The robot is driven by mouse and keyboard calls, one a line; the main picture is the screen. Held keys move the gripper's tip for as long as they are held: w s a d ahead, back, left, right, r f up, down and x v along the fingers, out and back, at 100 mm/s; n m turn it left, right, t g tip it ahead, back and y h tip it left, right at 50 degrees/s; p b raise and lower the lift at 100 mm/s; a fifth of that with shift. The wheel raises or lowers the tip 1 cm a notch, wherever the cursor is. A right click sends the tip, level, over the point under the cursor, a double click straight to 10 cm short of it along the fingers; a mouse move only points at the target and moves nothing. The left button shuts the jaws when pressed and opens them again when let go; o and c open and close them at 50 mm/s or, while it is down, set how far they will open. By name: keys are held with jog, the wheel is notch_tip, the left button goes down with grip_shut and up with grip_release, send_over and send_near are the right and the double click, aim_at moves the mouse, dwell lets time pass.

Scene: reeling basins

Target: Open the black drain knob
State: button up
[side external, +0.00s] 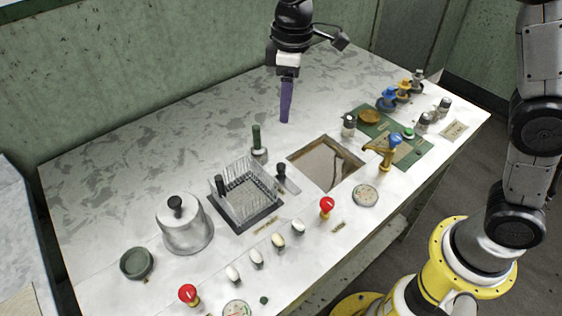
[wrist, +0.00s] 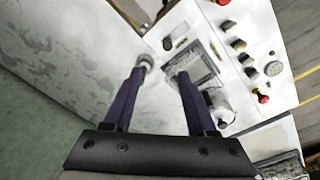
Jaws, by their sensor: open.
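A small black knob (side external: 281,172) stands on a flat metal piece at the left edge of the square basin (side external: 291,160). A dark knob (wrist: 168,43) also shows in the wrist view, ahead of my fingertips. Other black knobs stand at the glass-walled box (side external: 221,184) and on the metal lid (side external: 175,203); no label I can read tells which is the drain knob. My gripper (side external: 286,119) points down, above the table behind the basin, apart from all the knobs. In the wrist view its purple fingers (wrist: 160,73) are spread with nothing held.
A green-handled post (side external: 257,140) stands behind the black knob. A blue-and-brass tap (side external: 388,150) is right of the basin. Red buttons (side external: 326,206) and several white knobs (side external: 278,240) line the front. The back left tabletop (side external: 130,150) is clear.

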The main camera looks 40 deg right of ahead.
aim_at(281, 165)
jog(key=shift+g, duration=0.4)
jog(key=f, duration=0.5)
jog(key=a+f, duration=0.1)
jog(key=f, duration=1)
jog(key=shift+s+a+f, duration=0.1)
jog(key=shift+a+f, duration=0.15)
jog(key=shift+f, duration=0.15)
grip_shut()
jog(key=shift+r, duration=0.1)
